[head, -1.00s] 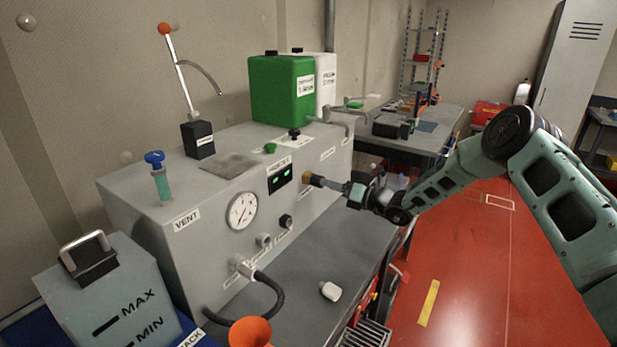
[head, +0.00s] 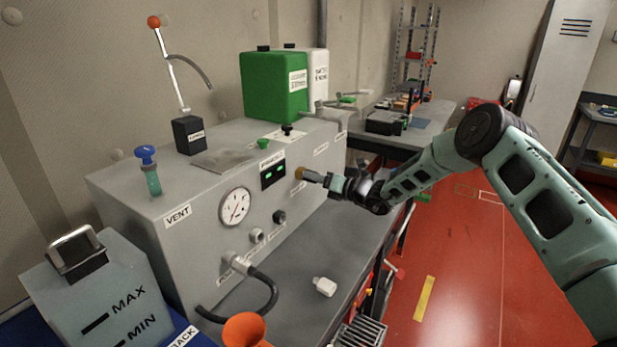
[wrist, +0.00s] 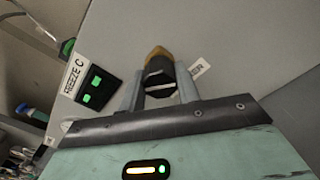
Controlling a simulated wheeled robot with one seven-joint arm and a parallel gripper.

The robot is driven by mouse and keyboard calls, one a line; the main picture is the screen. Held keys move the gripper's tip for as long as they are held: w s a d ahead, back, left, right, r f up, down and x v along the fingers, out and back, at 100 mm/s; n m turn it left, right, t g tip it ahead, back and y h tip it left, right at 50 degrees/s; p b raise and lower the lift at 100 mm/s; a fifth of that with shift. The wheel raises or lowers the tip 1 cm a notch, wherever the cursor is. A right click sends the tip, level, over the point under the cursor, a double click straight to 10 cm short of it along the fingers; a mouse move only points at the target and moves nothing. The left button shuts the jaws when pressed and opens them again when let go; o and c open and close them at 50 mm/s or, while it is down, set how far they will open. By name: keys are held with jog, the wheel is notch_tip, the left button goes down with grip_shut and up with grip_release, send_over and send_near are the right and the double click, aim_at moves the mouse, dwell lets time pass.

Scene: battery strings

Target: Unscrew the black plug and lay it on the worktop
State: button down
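The black plug (wrist: 159,75) shows in the wrist view as a dark, faceted piece with a brass-coloured collar (wrist: 158,53) at its far end, against the grey cabinet. My gripper (wrist: 160,82) has one finger on each side of the plug, and both appear to touch it. In the head view my gripper (head: 314,177) reaches from the right to the brass-coloured fitting (head: 300,173) on the cabinet front, right of the green-lit display. The fingers hide the plug there. The worktop (head: 300,262) is the grey surface in front of the cabinet.
A white bottle-like piece (head: 325,286) lies on the worktop. A black hose (head: 272,298) loops from the cabinet front near an orange funnel (head: 244,330). A gauge (head: 235,206) and a black knob (head: 279,216) are left of my gripper. The worktop between hose and bottle is bare.

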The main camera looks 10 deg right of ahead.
jog(key=shift+f+n+b, duration=0.1)
jog(key=shift+n+b, duration=1.8)
jog(key=shift+n, duration=0.1)
jog(key=shift+n+b, duration=0.7)
jog(key=shift+b, duration=0.05)
jog(key=shift+s+d, duration=0.35)
jog(key=shift+d, duration=0.05)
jog(key=shift+s+d, duration=0.45)
jog(key=shift+s, duration=0.05)
jog(key=shift+s+d, duration=0.35)
jog(key=shift+s, duration=0.05)
jog(key=shift+p+v, duration=0.4)
jog(key=shift+v, duration=2.15)
